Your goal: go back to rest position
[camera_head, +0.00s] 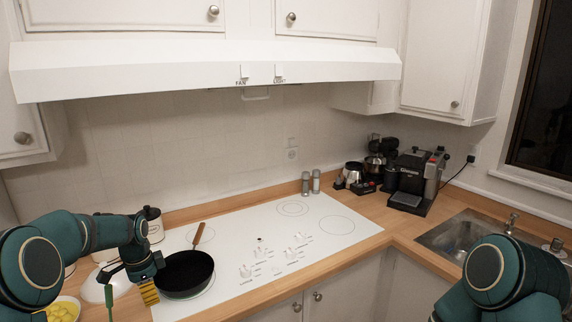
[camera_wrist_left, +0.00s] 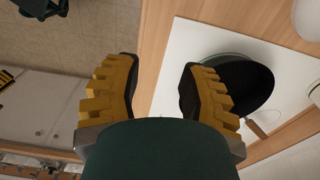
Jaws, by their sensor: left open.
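My left gripper (camera_head: 149,291) is at the lower left of the head view, beside the left side of the black frying pan (camera_head: 187,274). In the left wrist view my left gripper (camera_wrist_left: 158,78) has its yellow fingers spread, with nothing between them but the view of the counter edge and floor. The pan also shows in the left wrist view (camera_wrist_left: 246,86), partly behind one finger. The pan sits on the cooktop with its brown handle pointing to the back. My right arm shows at the lower right of the head view; its gripper is out of the picture.
The white cooktop (camera_head: 330,250) is clear right of the pan. A bowl of yellow food (camera_head: 62,311) and a jar (camera_head: 153,225) stand near my left arm. A coffee machine (camera_head: 412,180) and sink (camera_head: 455,238) are at right. The range hood (camera_head: 200,72) overhangs the cooktop.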

